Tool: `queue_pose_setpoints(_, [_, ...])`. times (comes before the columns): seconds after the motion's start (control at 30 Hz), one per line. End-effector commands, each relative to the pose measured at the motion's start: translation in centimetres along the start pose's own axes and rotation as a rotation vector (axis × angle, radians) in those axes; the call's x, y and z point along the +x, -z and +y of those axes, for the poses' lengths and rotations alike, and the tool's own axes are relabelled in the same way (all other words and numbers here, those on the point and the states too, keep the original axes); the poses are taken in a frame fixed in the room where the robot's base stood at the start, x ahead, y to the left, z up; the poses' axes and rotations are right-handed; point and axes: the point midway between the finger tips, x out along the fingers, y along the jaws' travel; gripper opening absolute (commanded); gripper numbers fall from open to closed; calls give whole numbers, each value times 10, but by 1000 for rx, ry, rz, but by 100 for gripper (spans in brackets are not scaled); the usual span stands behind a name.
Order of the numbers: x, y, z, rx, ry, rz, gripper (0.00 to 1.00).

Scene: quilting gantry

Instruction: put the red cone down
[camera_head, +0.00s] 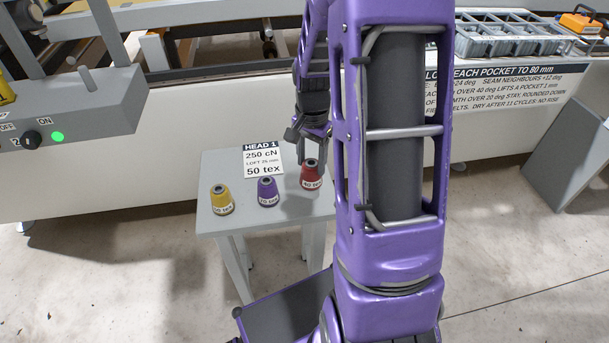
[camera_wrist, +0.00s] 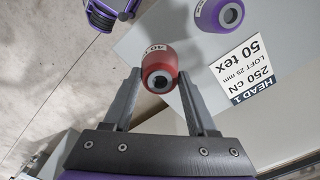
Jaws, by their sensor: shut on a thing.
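The red cone (camera_head: 312,177), labelled 40 tex, is upright at the right part of the small grey table (camera_head: 290,214) in the head view. My gripper (camera_head: 308,161) points down over it from above, shut on its upper part. In the wrist view the red cone (camera_wrist: 159,72) sits between the tips of both fingers (camera_wrist: 160,80), its dark top hole facing the camera. I cannot tell whether its base touches the table or hangs slightly above it.
A purple cone (camera_head: 268,192) and a yellow cone (camera_head: 222,200) stand on the table to the left. A HEAD 1 card (camera_head: 263,160) is at the table's back edge. A control box (camera_head: 85,105) with a green light is at left. The long white machine frame (camera_head: 190,110) runs behind.

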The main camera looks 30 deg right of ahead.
Motion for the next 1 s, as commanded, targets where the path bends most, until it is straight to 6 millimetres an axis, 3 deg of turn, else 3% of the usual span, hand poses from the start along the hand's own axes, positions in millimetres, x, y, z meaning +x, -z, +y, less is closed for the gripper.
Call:
queue_pose_setpoints(0.37, [42,0,1,-2,-2,-2,0])
queue_pose_setpoints(0.73, [46,0,0,-2,0,0,0])
queue_pose_setpoints(0.77, [44,0,0,-2,0,1,63])
queue_pose_setpoints(0.9, [44,0,0,-2,0,0,88])
queue_pose_setpoints(1.0, [44,0,0,-2,0,0,88])
